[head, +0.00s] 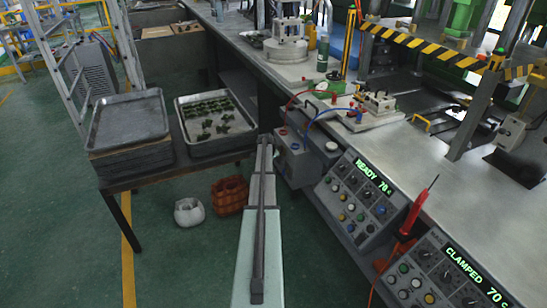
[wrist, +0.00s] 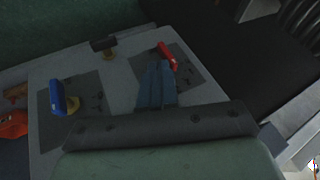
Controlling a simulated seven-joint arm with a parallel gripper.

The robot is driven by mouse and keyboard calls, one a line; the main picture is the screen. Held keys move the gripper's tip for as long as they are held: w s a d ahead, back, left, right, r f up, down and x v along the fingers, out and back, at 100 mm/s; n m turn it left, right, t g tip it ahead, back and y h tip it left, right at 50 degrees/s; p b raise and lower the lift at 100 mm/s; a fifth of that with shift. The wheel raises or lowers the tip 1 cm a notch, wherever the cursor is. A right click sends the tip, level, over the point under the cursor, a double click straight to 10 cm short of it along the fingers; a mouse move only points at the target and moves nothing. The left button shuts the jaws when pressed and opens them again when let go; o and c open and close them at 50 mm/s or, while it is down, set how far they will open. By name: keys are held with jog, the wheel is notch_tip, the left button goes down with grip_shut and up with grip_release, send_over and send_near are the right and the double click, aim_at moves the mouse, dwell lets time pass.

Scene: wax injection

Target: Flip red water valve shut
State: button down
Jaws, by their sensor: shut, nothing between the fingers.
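The red valve handle (wrist: 167,54) is a short bar on a dark square patch of a light grey panel (wrist: 110,70), near the panel's upper right in the wrist view. My gripper (wrist: 160,66) is shut and empty, its blue-grey fingers ending just below and left of the red handle. I cannot tell whether they touch it. A blue valve handle (wrist: 57,97) with a yellow-brass base stands on another dark patch to the left. In the head view my arm reaches the grey water unit (head: 298,165) beside the bench; the fingertips are hidden there.
A red hose (head: 310,93) and a blue hose (head: 322,113) run from the unit to the bench top. A control box reading READY 70 (head: 360,195) stands to the right. A table with metal trays (head: 128,120) is on the left. Orange and white bundles lie on the floor.

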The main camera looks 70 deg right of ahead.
jog(key=shift+w+d+r+g+y, duration=0.2)
jog(key=shift+w+d+g+y, duration=0.1)
jog(key=shift+g+y, duration=0.3)
jog(key=shift+w+d+n+g+y, duration=0.45)
jog(key=shift+w+d+g+y, duration=0.3)
jog(key=shift+g+y, duration=0.4)
jog(key=shift+w+d+n+g+y, duration=0.45)
jog(key=shift+w+d+g+y, duration=0.3)
jog(key=shift+g+y, duration=0.4)
jog(key=shift+r, duration=0.2)
jog(key=shift+r, duration=0.65)
